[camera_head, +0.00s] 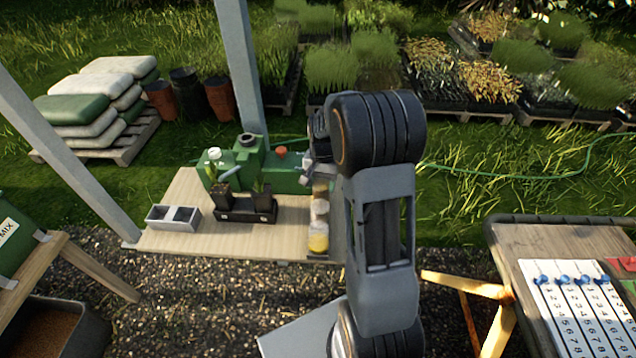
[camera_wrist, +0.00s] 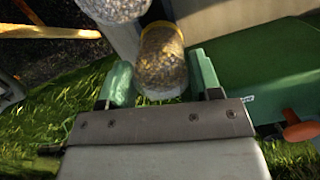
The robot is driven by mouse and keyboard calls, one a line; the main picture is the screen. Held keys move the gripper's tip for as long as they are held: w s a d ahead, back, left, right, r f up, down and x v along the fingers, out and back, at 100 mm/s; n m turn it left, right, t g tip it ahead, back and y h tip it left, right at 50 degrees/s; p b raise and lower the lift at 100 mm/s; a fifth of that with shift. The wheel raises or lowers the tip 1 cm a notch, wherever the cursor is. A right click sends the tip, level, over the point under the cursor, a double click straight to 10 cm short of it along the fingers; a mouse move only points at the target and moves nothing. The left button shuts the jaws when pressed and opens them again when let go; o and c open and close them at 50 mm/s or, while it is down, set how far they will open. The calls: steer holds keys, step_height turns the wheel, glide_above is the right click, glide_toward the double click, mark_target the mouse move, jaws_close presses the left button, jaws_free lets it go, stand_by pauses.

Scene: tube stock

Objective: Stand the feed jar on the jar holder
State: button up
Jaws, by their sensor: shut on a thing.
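My gripper (camera_wrist: 160,85) has green fingers and is shut on a clear jar (camera_wrist: 162,68) of grainy feed with a yellow band at its far end. In the head view my arm largely hides the gripper and this jar, at the back right of the potting table. A green unit (camera_head: 246,163) stands at the back of the table, left of my gripper. On it are a dark round collar (camera_head: 248,140) and an orange cap (camera_head: 281,153). The collar looks empty. I cannot tell for certain that it is the jar holder.
Another jar with yellow contents (camera_head: 318,241) stands at the table's (camera_head: 235,240) front right. A black tray (camera_head: 246,213) with potted plants and a grey two-compartment box (camera_head: 174,217) stand on the table. A white-capped bottle (camera_head: 214,155) is by the unit. A grey post (camera_head: 240,70) rises behind.

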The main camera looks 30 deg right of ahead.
steer(key=shift+f, duration=0.3)
steer(key=o, duration=1.1)
steer(key=shift+r, duration=0.1)
steer(key=r, duration=0.4)
steer(key=w+r, duration=0.1)
steer(key=r, duration=0.4)
steer(key=d+r, duration=0.1)
steer(key=r, duration=0.3)
steer(key=shift+w+r, duration=0.15)
steer(key=shift+r, duration=0.15)
